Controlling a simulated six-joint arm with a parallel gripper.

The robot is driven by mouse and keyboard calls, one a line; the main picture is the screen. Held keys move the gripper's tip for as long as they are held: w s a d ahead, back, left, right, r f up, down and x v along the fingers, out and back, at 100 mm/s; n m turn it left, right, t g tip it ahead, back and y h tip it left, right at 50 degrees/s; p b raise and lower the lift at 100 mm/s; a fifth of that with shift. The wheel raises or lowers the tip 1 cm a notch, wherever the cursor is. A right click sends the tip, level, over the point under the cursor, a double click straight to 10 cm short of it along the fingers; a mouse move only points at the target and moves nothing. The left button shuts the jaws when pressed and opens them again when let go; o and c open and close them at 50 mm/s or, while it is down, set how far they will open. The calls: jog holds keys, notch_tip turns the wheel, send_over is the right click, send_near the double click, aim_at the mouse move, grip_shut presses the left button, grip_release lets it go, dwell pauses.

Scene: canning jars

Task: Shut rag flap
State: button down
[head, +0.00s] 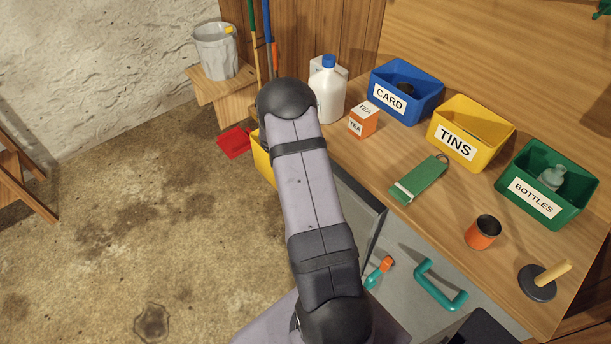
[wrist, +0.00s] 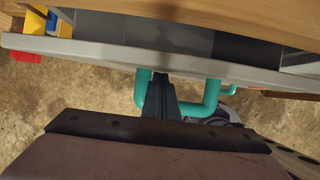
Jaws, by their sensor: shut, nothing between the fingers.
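The rag flap is a grey panel (head: 408,262) in the front of the wooden bench, with a teal bar handle (head: 440,284). In the wrist view, the flap's pale edge (wrist: 90,48) stands out from the bench top, with a dark gap between them, so it appears open. The handle (wrist: 211,98) also shows there, below that edge. My gripper (wrist: 160,82) is shut and empty, its fingertips between the two legs of the handle, close to the flap. I cannot tell if they touch it. The fingertips are not clear in the head view.
On the bench top (head: 400,150) stand a blue CARD bin (head: 428,97), a yellow TINS bin (head: 480,125), a green BOTTLES bin (head: 560,215), an orange can (head: 482,234) and a white jug (head: 328,95). A teal and orange item (head: 378,272) shows beside my arm. The left floor is mostly clear.

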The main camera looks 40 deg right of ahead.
jog(key=d+p+v, duration=0.1)
jog(key=p+v, duration=0.7)
jog(key=v, duration=0.2)
jog(key=shift+r, duration=0.25)
jog(key=shift+f, duration=0.1)
jog(key=w+a+f+n+t+b, duration=0.1)
jog(key=w+a+f+n+b, duration=0.15)
jog(key=a+f+b, duration=0.65)
jog(key=w+a+f+n+t+h+b, duration=0.1)
jog(key=w+a+f+n+b, duration=0.3)
jog(key=f+b, duration=0.9)
jog(key=w+a+f+n+t+b, duration=0.1)
jog(key=a+f+b, duration=0.7)
jog(key=f+b, duration=0.3)
jog(key=s+d+r+m+g+h, duration=0.1)
jog(key=d+r+m+h, duration=0.1)
jog(key=r, duration=0.5)
jog(key=s+d+r+m+g+h+b, duration=0.1)
jog(key=s+d+r+m+h, duration=0.1)
jog(key=r+h, duration=0.4)
jog(key=s+d+r+m+g+h+b, duration=0.1)
jog(key=s+d+r+m+h, duration=0.1)
jog(key=r, duration=0.8)
jog(key=d+m+h, duration=0.1)
jog(key=d+h, duration=0.1)
jog(key=d, duration=0.1)
jog(key=shift+h, duration=0.4)
